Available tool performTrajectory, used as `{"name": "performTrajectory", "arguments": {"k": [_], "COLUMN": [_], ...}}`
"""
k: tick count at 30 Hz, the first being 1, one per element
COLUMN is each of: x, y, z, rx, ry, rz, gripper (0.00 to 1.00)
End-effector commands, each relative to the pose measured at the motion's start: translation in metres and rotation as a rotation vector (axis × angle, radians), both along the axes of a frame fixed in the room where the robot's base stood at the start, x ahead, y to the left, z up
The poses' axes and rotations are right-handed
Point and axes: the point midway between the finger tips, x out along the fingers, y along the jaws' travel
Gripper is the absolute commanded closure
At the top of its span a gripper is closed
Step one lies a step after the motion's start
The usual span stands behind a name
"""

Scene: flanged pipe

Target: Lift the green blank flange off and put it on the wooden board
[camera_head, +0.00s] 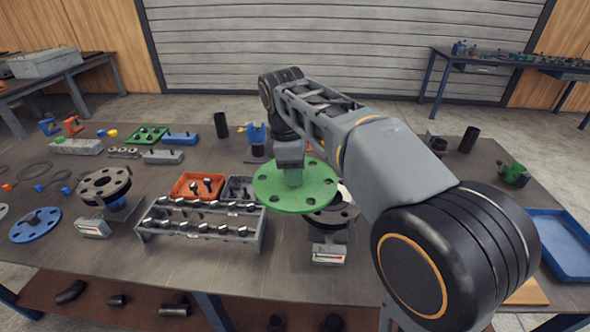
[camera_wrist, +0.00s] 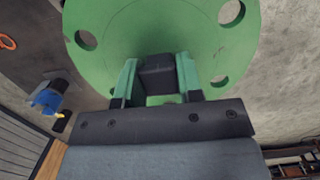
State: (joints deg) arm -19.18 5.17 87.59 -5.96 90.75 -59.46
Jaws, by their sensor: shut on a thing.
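The green blank flange (camera_head: 295,186) is a round disc with bolt holes, held roughly level in the head view. My gripper (camera_head: 291,172) is above its middle, shut on its raised centre. In the wrist view the green flange (camera_wrist: 155,30) fills the top, with a dark block between my gripper's fingers (camera_wrist: 155,72). The dark pipe flange (camera_head: 338,213) is partly hidden below and right of the green disc, which appears raised clear of it. The wooden board (camera_head: 530,293) shows only as a corner at the lower right, mostly hidden behind my arm.
A bolt rack (camera_head: 200,222) stands left of the pipe flange. An orange tray (camera_head: 198,186) and another dark flange (camera_head: 104,184) are farther left. A blue tray (camera_head: 562,245) lies at the right edge. Dark upright cylinders (camera_head: 468,140) stand at the back right.

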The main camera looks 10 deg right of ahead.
Motion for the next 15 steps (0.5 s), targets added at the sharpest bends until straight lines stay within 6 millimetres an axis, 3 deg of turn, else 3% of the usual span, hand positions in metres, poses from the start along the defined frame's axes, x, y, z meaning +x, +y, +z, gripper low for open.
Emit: {"name": "performTrajectory", "arguments": {"k": [15], "x": [0.000], "y": [0.000], "z": [0.031], "rx": [0.000], "ry": [-0.003], "rz": [0.000], "gripper": [1.00]}}
